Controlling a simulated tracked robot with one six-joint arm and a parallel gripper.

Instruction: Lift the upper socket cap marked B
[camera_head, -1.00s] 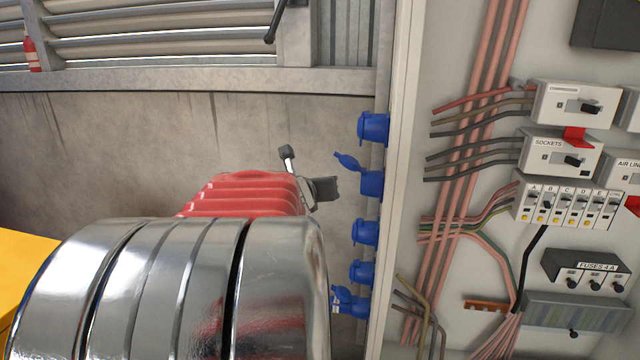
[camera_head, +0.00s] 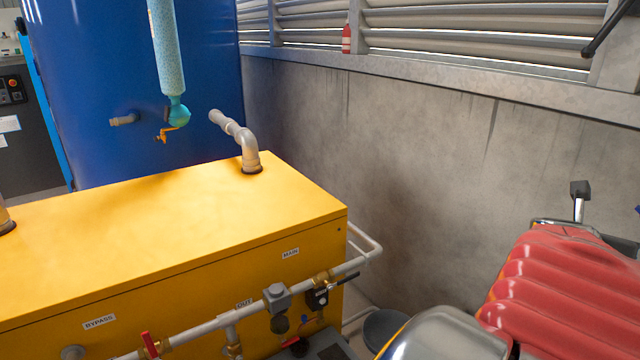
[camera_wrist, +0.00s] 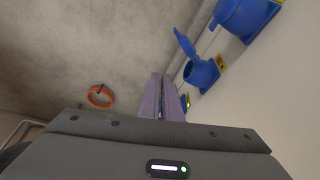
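In the wrist view, my gripper (camera_wrist: 164,78) points up the wall with its two pale purple fingers side by side, nearly together, and nothing seen between them. To its upper right, a blue socket (camera_wrist: 203,74) has its blue cap (camera_wrist: 185,43) standing open, with a yellow label beside it. A larger blue socket (camera_wrist: 243,18) is at the top right, its cap seemingly closed. A small bit of another blue socket shows just right of the fingers. The fingers appear apart from the open cap. The label letters are too small to read, so I cannot tell which is B.
In the head view, a yellow cabinet (camera_head: 180,240) with grey pipes (camera_head: 245,320) stands at the left before a blue tank (camera_head: 90,90). A concrete wall (camera_head: 400,150) runs behind. In the wrist view, an orange ring (camera_wrist: 100,96) hangs on the wall.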

